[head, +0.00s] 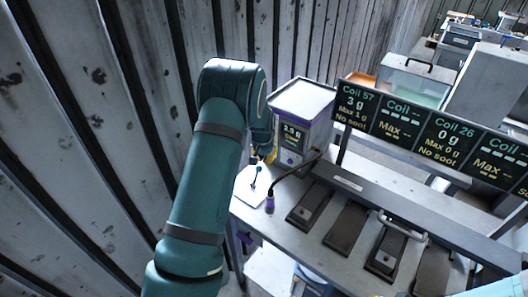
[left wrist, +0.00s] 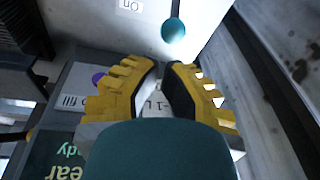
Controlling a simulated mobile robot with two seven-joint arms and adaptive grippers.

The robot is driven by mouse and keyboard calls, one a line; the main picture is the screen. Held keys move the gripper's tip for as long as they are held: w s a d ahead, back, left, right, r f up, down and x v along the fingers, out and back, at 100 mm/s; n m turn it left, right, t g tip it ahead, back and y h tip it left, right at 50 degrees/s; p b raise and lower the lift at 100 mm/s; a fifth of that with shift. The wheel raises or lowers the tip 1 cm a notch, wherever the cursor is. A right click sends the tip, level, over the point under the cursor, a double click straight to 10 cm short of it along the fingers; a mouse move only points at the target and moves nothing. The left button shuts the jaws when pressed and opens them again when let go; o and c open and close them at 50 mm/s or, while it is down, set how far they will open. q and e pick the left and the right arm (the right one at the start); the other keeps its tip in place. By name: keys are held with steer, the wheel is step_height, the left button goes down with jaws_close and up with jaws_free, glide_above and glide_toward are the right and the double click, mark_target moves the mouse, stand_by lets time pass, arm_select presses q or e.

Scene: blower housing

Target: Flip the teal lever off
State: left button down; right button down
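The teal lever (head: 256,177) is a thin stem with a small round knob, standing up from a white plate (head: 249,190) on the bench's left end. In the left wrist view the teal knob (left wrist: 173,31) shows beyond the fingertips, near an "On" label (left wrist: 131,5). My left gripper (left wrist: 166,66) has yellow fingers with dark pads. A narrow gap shows between its tips, with nothing held. It is apart from the knob in that picture.
A white and purple dispenser box (head: 302,115) with a display stands close behind the lever. A black hose with a purple end (head: 270,203) curves beside it. Dark pedals (head: 310,205) and a sign row (head: 435,132) lie right. A corrugated wall (head: 120,120) stands left.

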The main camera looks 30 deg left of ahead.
mark_target(256, 176)
arm_select(q)
steer(key=shift+x, duration=2.35)
